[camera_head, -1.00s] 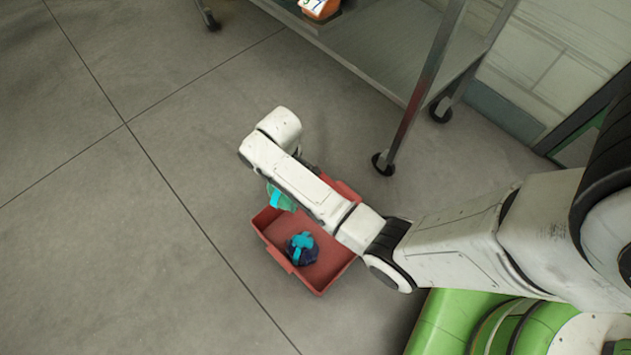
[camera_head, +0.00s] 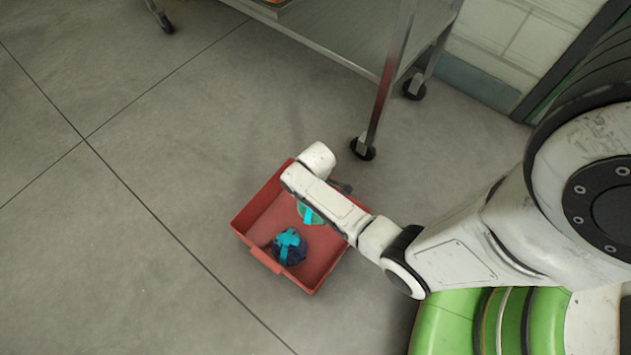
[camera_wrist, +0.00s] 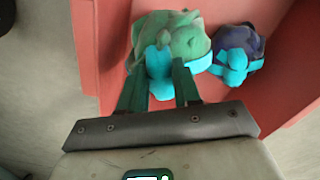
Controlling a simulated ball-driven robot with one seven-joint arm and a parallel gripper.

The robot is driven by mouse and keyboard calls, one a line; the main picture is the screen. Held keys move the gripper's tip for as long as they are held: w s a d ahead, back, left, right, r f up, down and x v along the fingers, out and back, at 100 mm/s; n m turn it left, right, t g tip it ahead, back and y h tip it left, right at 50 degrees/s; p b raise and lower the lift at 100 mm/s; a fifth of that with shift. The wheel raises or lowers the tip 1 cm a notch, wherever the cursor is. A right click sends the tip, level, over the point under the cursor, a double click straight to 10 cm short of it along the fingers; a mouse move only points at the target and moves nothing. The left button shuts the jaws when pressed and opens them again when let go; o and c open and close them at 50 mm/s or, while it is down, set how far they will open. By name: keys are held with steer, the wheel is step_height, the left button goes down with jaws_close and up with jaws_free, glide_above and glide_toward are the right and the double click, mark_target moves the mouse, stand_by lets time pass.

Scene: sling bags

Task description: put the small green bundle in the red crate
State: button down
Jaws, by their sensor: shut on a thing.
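The small green bundle (camera_wrist: 187,35) with a cyan strap shows in the wrist view between the fingers of my gripper (camera_wrist: 160,80), which is shut on it. In the head view the green bundle (camera_head: 310,212) is partly hidden by my arm and appears over the inside of the red crate (camera_head: 252,212). The crate stands on the floor, and its red wall also shows in the wrist view (camera_wrist: 88,45). I cannot tell whether the bundle touches the crate's bottom.
A dark blue bundle (camera_head: 290,250) with a cyan strap lies in the crate, close beside the green one; it also shows in the wrist view (camera_wrist: 238,45). A metal cart (camera_head: 375,110) on wheels stands behind. The floor to the left is clear.

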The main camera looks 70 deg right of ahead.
step_height(320, 180, down, 7)
steer(key=b, duration=0.3)
steer(key=shift+r, duration=0.25)
steer(key=c, duration=0.8)
jaws_free()
step_height(320, 180, up, 12)
steer(key=p, duration=0.6)
steer(key=shift+p, duration=0.4)
steer(key=s+a+r+m, duration=0.1)
steer(key=s+a+r, duration=0.1)
steer(key=r, duration=0.4)
steer(key=s+a+r, duration=0.3)
steer(key=a+r, duration=0.2)
steer(key=r, duration=0.2)
steer(key=s+a+r+m+t, duration=0.1)
steer(key=s+a+r, duration=0.1)
steer(key=a+r, duration=0.2)
step_height(320, 180, up, 3)
steer(key=shift+s+f+m, duration=0.15)
steer(key=shift+m, duration=0.15)
